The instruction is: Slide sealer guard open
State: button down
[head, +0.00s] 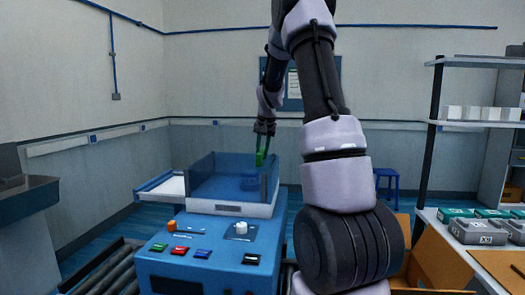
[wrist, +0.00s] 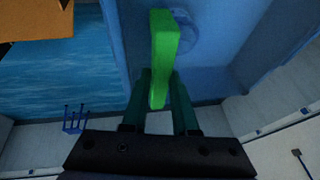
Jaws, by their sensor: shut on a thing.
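The sealer guard (head: 222,178) is a see-through blue box-like cover on top of the blue sealer machine (head: 190,262) in the head view. A bright green handle (head: 259,159) stands at its right side. My gripper (head: 262,150) reaches down to this handle from above. In the wrist view my gripper (wrist: 160,100) has its two dark green fingers on either side of the green handle (wrist: 164,45), shut on it.
The machine's front has an orange knob (head: 171,225), a white knob (head: 241,227) and several coloured buttons. A roller conveyor (head: 105,272) lies at left. Shelves with boxes (head: 478,113), a table with grey cases (head: 478,231) and an open carton (head: 432,262) stand at right.

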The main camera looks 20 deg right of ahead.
send_over(222, 161)
jog(key=shift+s+a, duration=0.2)
dwell(0.3)
jog(key=c, duration=0.7)
grip_release()
jog(key=shift+s+r, duration=0.1)
jog(key=v, duration=1)
jog(key=shift+s+r, duration=0.1)
jog(key=shift+r, duration=0.25)
